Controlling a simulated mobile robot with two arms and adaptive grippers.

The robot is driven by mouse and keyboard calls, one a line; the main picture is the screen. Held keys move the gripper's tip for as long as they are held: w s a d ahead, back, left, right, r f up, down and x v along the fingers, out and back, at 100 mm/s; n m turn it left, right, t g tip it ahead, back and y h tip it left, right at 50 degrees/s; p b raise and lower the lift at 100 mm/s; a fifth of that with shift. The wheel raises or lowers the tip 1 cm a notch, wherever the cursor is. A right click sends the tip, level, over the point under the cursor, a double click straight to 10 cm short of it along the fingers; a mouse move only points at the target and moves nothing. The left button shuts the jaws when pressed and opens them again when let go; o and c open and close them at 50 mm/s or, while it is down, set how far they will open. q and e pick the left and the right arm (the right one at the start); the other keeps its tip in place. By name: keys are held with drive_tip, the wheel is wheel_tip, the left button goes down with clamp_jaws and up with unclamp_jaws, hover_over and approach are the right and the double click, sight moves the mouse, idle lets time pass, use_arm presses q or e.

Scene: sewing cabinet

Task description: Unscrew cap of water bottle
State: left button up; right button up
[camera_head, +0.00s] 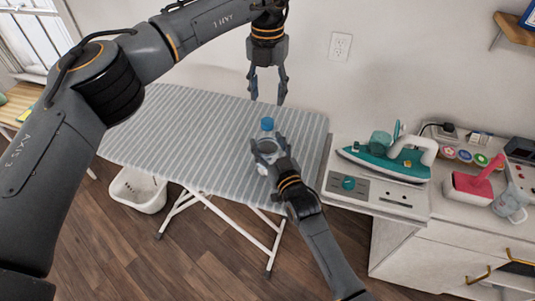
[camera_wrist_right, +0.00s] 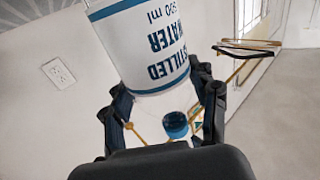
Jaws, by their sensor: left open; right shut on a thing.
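The water bottle (camera_head: 266,136) stands on the striped ironing board, with its blue cap (camera_head: 267,123) on top. My right gripper (camera_head: 268,151) is shut on the bottle's body from the front right. In the right wrist view the bottle (camera_wrist_right: 145,45) shows a white label with blue "distilled water" lettering, between the fingers of my right gripper (camera_wrist_right: 165,100). My left gripper (camera_head: 268,92) is open and empty, fingers pointing down, above the cap and apart from it.
The ironing board (camera_head: 180,130) has free room left of the bottle. A teal iron (camera_head: 388,157) rests on its station (camera_head: 370,190) at the right. A white cabinet (camera_head: 425,262) with a pink item (camera_head: 474,182) stands further right. A white basket (camera_head: 138,190) is on the floor.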

sight(268, 121)
clamp_jaws()
use_arm(q)
drive_tip(key=m, duration=0.7)
drive_tip(key=shift+m, duration=0.4)
drive_tip(key=m, duration=0.9)
drive_tip(key=shift+m, duration=0.4)
drive_tip(key=m, duration=0.9)
drive_tip(key=shift+m, duration=0.4)
drive_tip(key=m, duration=0.3)
drive_tip(key=shift+m, duration=0.3)
drive_tip(key=m, duration=0.4)
drive_tip(key=shift+w+m, duration=0.1)
drive_tip(key=shift+m, duration=0.2)
drive_tip(key=shift+f, duration=4)
